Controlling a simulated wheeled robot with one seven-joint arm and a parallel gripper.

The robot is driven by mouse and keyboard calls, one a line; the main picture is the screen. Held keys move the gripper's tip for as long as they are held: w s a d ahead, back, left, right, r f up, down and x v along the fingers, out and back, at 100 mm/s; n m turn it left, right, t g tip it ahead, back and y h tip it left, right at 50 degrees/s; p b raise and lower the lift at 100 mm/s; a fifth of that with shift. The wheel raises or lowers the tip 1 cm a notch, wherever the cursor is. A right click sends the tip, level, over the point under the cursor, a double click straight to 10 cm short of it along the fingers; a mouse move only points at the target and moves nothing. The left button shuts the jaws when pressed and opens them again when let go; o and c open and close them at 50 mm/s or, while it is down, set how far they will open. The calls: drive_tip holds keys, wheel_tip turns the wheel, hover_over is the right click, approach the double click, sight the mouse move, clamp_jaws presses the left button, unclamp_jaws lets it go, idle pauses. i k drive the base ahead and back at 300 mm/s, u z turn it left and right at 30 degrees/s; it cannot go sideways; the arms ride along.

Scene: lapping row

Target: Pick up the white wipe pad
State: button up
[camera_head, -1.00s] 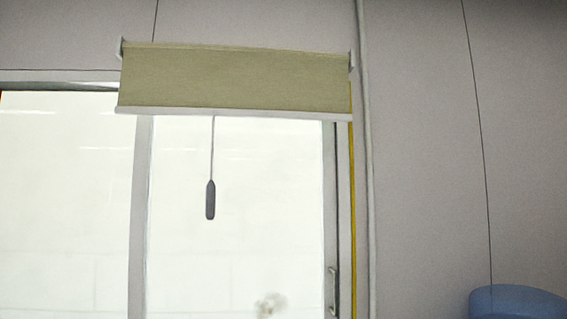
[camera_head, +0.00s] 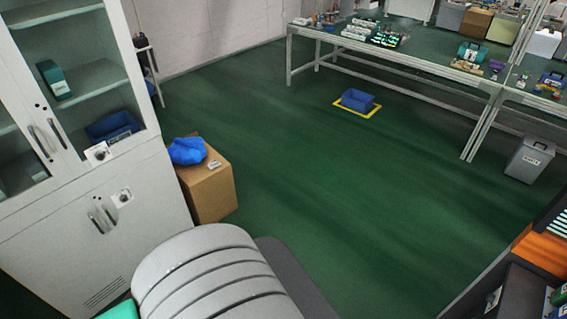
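I cannot pick out a white wipe pad for certain. A small whitish item (camera_head: 214,164) lies on top of a cardboard box (camera_head: 209,193), beside a bright blue crumpled thing (camera_head: 187,150); it is too small to tell what it is. Several small objects lie on the long workbench at the back right, too far off to name surely. My gripper is not in view.
A white cabinet (camera_head: 90,255) with glass upper doors stands at the left. A workbench (camera_head: 427,62) runs along the back right. A blue bin (camera_head: 357,100) sits on the floor in a yellow outline. A grey bin (camera_head: 529,159) stands at the right. Green floor (camera_head: 330,190) is clear between.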

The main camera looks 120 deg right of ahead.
sight(214, 164)
drive_tip(key=z, duration=3.65)
